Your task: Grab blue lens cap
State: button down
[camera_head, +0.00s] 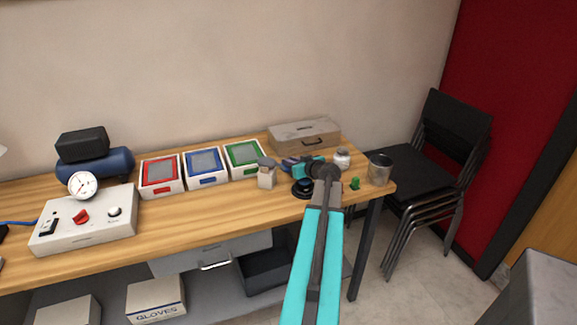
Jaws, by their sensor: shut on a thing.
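My gripper (291,164) is at the right part of the wooden table, at the end of my turquoise and dark arm. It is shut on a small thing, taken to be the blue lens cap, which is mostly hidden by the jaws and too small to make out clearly. A round black piece with a dark blue top (302,187) stands on the table just below my gripper in the picture. I cannot tell whether the two touch.
A grey and beige bottle-like item (266,174) stands close left of my gripper. Red (160,190), blue (206,181) and green (244,170) trays are further left. A toolbox (304,133) is behind. A jar (342,158), green piece (355,183) and metal cup (380,169) are right.

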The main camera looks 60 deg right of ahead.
jog(key=shift+r, duration=0.2)
notch_tip(320, 180, up, 10)
jog(key=b, duration=0.2)
jog(key=shift+f, duration=0.2)
dwell(0.5)
dwell(0.6)
